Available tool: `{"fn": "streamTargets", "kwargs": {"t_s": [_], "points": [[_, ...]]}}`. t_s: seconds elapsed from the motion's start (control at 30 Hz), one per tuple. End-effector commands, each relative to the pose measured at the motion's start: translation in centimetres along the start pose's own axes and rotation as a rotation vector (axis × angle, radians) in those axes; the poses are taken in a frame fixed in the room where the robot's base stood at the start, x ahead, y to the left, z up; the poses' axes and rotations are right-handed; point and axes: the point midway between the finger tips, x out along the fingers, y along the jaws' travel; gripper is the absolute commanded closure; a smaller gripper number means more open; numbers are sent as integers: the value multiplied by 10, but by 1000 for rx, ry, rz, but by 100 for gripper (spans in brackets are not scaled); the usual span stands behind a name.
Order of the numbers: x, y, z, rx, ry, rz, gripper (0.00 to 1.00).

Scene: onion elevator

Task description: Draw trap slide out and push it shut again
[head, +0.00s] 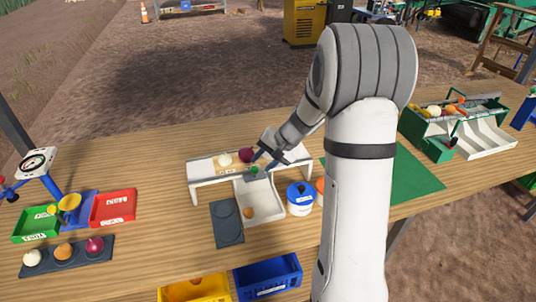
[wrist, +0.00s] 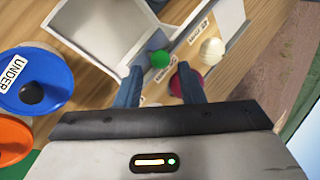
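The trap slide's green knob (head: 254,170) shows at the front of a white raised rack (head: 205,172), above a white sloping tray (head: 262,195). In the wrist view the green knob (wrist: 160,59) sits just beyond and between my two blue fingertips. My gripper (head: 262,160) is open, with its fingers (wrist: 158,78) apart and nothing clearly held. I cannot tell whether the fingers touch the knob. The slide's plate is mostly hidden. A white onion (head: 225,159) and a red onion (head: 246,155) rest on the rack; the red one is partly behind a finger in the wrist view.
A blue-lidded pot (head: 300,198) stands right of the tray; its label reads UNDER in the wrist view. An orange-topped pot (wrist: 14,138) is beside it. An orange ball (head: 249,213) lies in the tray. A dark panel (head: 228,224) lies left of it.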

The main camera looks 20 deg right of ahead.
Motion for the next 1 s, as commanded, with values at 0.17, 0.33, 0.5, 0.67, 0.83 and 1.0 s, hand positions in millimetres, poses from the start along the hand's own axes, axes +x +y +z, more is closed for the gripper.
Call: {"fn": "streamTargets", "kwargs": {"t_s": [0.17,0.33,0.5,0.67,0.83,1.0], "points": [[26,0,0,0,-2,2,65],[38,0,0,0,0,1,65],[41,1,0,0,2,2,65],[41,1,0,0,2,1,67],[41,1,0,1,2,1,81],[40,1,0,1,2,1,94]]}}
